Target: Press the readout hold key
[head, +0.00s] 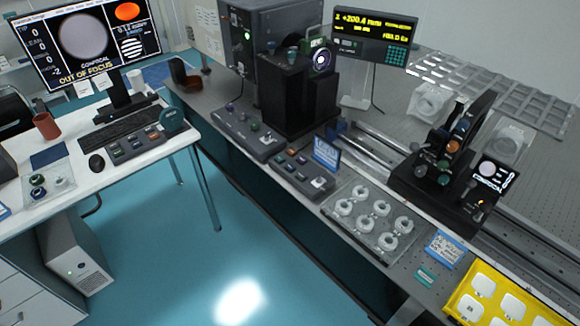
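The digital readout (371,35) stands at the back right of the grey optical table, facing me. It is a dark box with glowing yellow characters, a long number line at the top and a shorter line at the lower right. A teal keypad (396,55) of small keys is on the right of its front. The single keys are too small to read, so I cannot tell which one is the hold key. Neither of my grippers shows in the head view.
A black instrument tower (303,90) stands left of the readout. A white desk (75,200) with a monitor (85,42) is left; blue floor lies between.

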